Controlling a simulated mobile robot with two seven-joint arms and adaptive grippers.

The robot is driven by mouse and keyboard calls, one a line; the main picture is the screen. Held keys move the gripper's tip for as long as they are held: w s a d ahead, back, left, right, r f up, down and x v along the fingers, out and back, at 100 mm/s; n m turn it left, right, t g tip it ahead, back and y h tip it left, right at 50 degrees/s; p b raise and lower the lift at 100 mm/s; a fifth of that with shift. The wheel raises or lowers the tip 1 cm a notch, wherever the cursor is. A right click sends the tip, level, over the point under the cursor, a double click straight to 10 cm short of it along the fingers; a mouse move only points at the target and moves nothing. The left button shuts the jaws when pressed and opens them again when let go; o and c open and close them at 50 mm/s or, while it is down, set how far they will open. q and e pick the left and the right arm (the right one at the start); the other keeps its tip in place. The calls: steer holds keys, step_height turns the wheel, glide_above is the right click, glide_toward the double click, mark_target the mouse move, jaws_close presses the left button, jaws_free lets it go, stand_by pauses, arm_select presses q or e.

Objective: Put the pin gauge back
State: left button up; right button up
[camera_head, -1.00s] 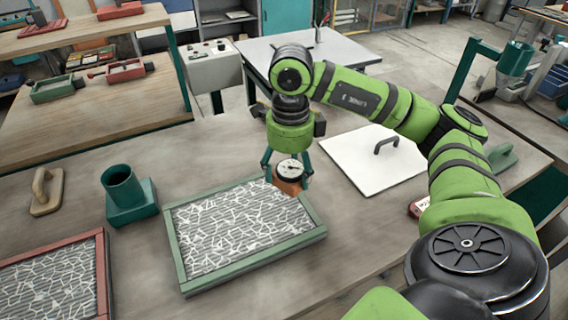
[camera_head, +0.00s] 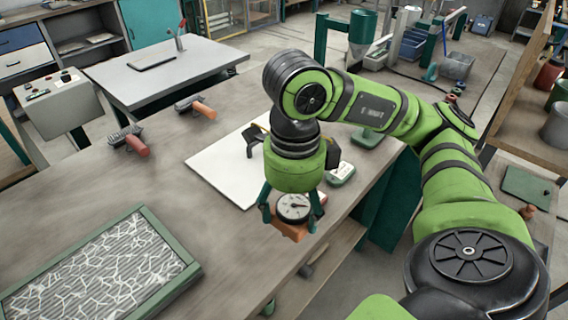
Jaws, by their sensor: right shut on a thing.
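The pin gauge (camera_head: 292,207), with a round white dial and an orange-brown base, is between the fingers of my right gripper (camera_head: 291,216). The gripper points down and is shut on it. It shows near the table's front right edge, in front of the white board; the exact height over the table is hard to tell. The green-framed panel (camera_head: 185,246) with white fibre strands lies at the lower left, apart from the gripper. My left gripper is not in view.
A white board (camera_head: 215,163) with a black handle lies behind the gripper. A green block with a pale label (camera_head: 341,173) and another green block (camera_head: 367,137) lie to its right. Two orange-handled tools (camera_head: 137,147) (camera_head: 204,110) lie farther back. The table middle is bare.

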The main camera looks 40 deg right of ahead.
steer(key=shift+s+d+f, duration=0.1)
steer(key=shift+s+d, duration=0.15)
steer(key=shift+s, duration=0.05)
steer(key=shift+w+f, duration=0.1)
steer(key=shift+w, duration=0.05)
steer(key=w+a+f+p, duration=0.1)
steer(key=w+f, duration=0.1)
steer(key=w, duration=0.1)
steer(key=w+a+f+p, duration=0.1)
steer(key=w+f, duration=0.1)
steer(key=w, duration=0.2)
steer(key=w+a+f+p, duration=0.1)
steer(key=w+a+f, duration=0.1)
steer(key=w, duration=0.1)
steer(key=shift+w+a+f, duration=0.1)
steer(key=shift+w+f, duration=0.05)
steer(key=shift+f, duration=0.25)
step_height(320, 180, down, 3)
steer(key=shift+f+p, duration=0.1)
steer(key=shift+p, duration=0.5)
steer(key=shift+f, duration=0.35)
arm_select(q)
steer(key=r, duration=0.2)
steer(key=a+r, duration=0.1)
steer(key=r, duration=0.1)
